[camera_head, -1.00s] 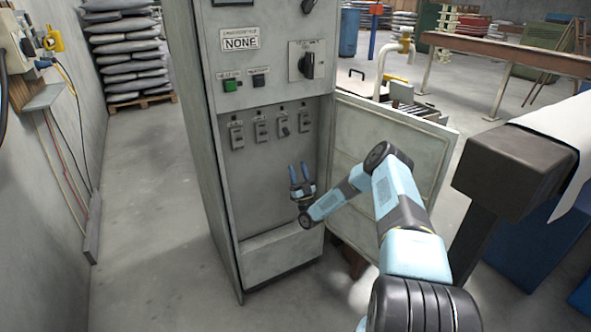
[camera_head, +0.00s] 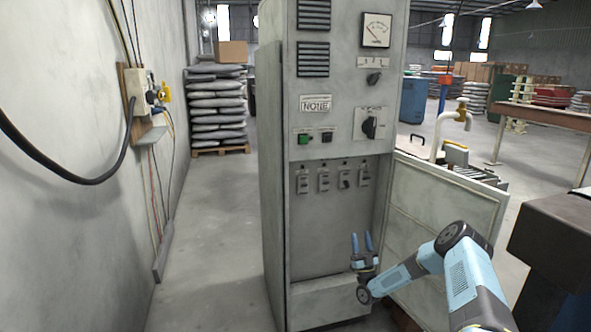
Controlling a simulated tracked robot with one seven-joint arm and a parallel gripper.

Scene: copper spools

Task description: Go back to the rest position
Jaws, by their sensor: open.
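My gripper (camera_head: 362,243) is in the head view, low in front of the open lower bay of a grey electrical cabinet (camera_head: 273,180). Its two blue fingers point up and stand apart, with nothing between them. It is below the row of small switches (camera_head: 334,179) inside the bay and looks clear of them. My light-blue arm reaches in from the lower right. I cannot tell the exact gap between the gripper and the cabinet's back panel.
The cabinet door (camera_head: 450,210) hangs open to the right, close behind my arm. A dark block-topped stand (camera_head: 560,228) is at the right edge. A wall with a black cable (camera_head: 60,170) is on the left. Bare floor (camera_head: 215,240) lies between wall and cabinet.

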